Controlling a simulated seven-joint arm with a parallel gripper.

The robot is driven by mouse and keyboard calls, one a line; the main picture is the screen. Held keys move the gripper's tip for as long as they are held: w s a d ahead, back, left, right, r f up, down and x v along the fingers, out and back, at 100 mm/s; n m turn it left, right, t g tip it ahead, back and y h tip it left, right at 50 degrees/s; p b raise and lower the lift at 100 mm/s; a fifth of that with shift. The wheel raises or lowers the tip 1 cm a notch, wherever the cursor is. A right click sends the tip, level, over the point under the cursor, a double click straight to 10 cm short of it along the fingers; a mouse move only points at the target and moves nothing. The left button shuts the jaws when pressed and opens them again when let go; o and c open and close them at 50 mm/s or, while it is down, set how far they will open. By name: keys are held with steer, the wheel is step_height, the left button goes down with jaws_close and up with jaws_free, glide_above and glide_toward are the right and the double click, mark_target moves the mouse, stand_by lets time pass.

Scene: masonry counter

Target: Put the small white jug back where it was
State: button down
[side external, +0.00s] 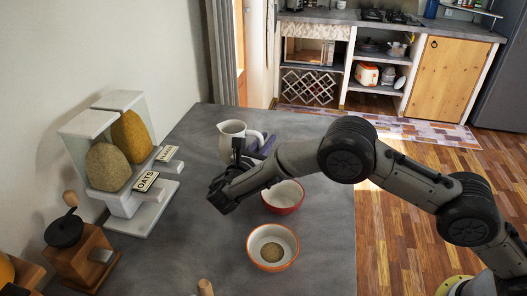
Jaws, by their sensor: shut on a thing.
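The small white jug (231,130) is near the far end of the grey counter in the side external view. It looks upright, with its handle toward the right. My gripper (238,149) reaches to its near side and is shut on it. The dark fingers cover part of the jug's lower body. I cannot tell whether the jug's base touches the counter.
A red bowl (283,208) sits beside my forearm, and an orange-rimmed bowl (272,262) with brown contents is nearer. A dark bluish object (268,147) lies right of the jug. Grain dispensers (143,200) and a grinder (82,262) line the left. Counter (185,245) between is clear.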

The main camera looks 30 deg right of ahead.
steer(key=shift+w+a+f, duration=0.1)
steer(key=shift+w+f, duration=0.1)
steer(key=shift+w, duration=0.05)
steer(key=shift+w+f, duration=0.15)
steer(key=shift+f, duration=1.5)
steer(key=shift+f, duration=0.15)
steer(key=c, duration=0.8)
jaws_free()
steer(key=shift+f, duration=0.1)
steer(key=shift+c, duration=0.2)
steer(key=shift+a+r, duration=0.2)
steer(key=v, duration=1.1)
steer(key=shift+s+a, duration=0.2)
steer(key=shift+s, duration=0.15)
